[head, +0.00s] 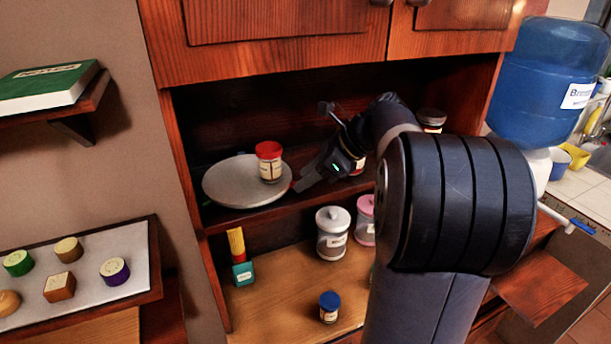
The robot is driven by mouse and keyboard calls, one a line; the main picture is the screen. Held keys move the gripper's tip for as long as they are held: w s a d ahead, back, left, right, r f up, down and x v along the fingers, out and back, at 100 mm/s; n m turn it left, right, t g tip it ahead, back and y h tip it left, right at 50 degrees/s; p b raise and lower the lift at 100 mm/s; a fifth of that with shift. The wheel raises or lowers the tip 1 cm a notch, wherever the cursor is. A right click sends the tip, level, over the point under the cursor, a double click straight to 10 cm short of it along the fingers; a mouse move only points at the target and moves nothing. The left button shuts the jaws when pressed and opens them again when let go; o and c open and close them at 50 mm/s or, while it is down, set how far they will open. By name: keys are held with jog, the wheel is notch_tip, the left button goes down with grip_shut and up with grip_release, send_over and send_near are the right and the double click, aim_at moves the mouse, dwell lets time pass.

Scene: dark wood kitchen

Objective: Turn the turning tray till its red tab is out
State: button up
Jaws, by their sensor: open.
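The round grey turning tray (228,184) sits on the cabinet's middle shelf. A jar with a red lid (269,163) stands upright on its right part. I see no red tab on the part of the rim that shows. A small green spot (207,203) shows at the tray's left front edge; I cannot tell what it is. My gripper (301,184) is open at the tray's right edge, reaching in from the right. I cannot tell whether a finger touches the rim.
Another jar (358,166) is partly hidden behind my gripper, and one (432,119) stands further right. Below are a grey-lidded jar (333,235), a pink-lidded jar (366,222), a blue-lidded jar (329,306) and a teal box (243,273). Upper cabinet doors (285,25) hang above the shelf.

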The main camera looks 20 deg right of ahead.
jog(key=shift+w+a+f, duration=0.2)
jog(key=shift+a+f, duration=0.05)
jog(key=shift+f, duration=0.1)
jog(key=shift+c, duration=0.2)
grip_shut()
